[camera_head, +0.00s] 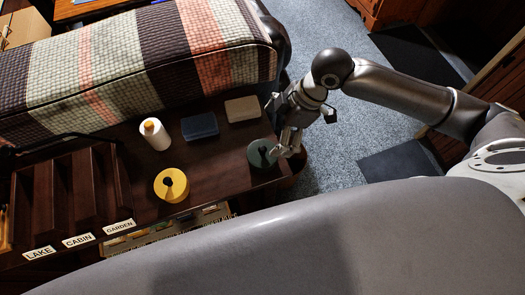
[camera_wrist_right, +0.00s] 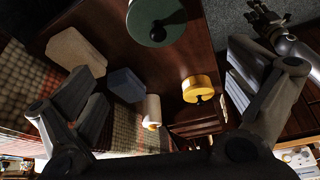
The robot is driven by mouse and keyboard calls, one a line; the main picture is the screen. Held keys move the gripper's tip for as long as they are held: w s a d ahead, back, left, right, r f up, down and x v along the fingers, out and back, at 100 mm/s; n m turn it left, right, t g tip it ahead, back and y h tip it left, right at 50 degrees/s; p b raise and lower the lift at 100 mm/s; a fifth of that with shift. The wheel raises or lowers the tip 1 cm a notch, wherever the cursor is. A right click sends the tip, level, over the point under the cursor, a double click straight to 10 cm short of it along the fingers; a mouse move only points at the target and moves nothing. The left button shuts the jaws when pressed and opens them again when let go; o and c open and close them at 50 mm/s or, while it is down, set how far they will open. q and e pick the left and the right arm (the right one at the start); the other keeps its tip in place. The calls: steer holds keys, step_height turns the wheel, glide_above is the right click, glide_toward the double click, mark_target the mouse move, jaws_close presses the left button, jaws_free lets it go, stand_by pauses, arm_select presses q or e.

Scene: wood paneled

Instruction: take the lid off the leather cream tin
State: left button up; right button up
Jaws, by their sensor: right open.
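Two round tins with dark centre knobs stand on the dark wooden top; I cannot read which one holds leather cream. The dark green tin (camera_head: 259,157) is near the right end, and the yellow tin (camera_head: 166,192) is nearer the front middle. My right gripper (camera_head: 290,145) is open and empty, just right of the green tin; its fingers overlap the tin's right edge in the head view. The right wrist view shows the green tin (camera_wrist_right: 140,20) at the top, cut off, and the yellow tin (camera_wrist_right: 192,82). My left gripper (camera_wrist_right: 262,16) is small at that view's upper right.
A slotted wooden rack (camera_head: 70,190) labelled LAKE, CABIN, GARDEN is at left. A plaid cushioned seat (camera_head: 120,65) borders the back.

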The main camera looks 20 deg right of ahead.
mark_target(264, 149)
steer(key=x, duration=0.5)
steer(key=shift+f, duration=0.35)
steer(key=p+x, duration=0.1)
steer(key=x, duration=0.4)
steer(key=shift+d, duration=0.15)
steer(key=shift+s, duration=0.1)
steer(key=c, duration=1.2)
steer(key=shift+s+f, duration=0.1)
steer(key=c, duration=0.4)
